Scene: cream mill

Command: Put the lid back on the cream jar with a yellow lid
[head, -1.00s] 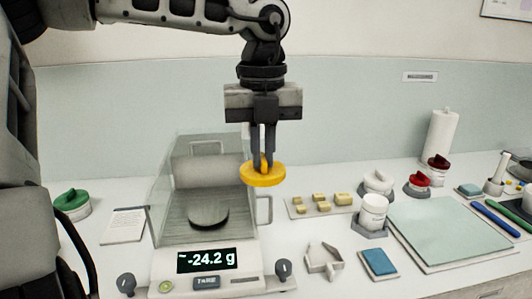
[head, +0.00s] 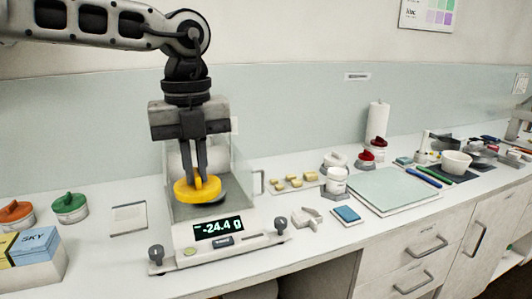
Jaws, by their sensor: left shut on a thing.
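My left gripper (head: 198,180) points down and is shut on the yellow lid (head: 184,191), gripping it by its raised middle. The lid is held roughly level in front of the balance (head: 186,240) and covers part of its dark round pan (head: 217,196) in the picture. I cannot tell how high the lid is above the pan. A white jar (head: 336,182) with no coloured lid stands in a grey holder to the right of the balance. I cannot tell for sure that it is the yellow lid's jar. My right gripper is not in view.
The balance display (head: 218,228) reads -24.4 g. Green-lidded (head: 70,207) and orange-lidded (head: 17,215) jars stand at left. Yellowish blocks (head: 294,181), a blue pad (head: 346,214) and a pale green mat (head: 392,190) lie to the right. The counter's front strip is mostly bare.

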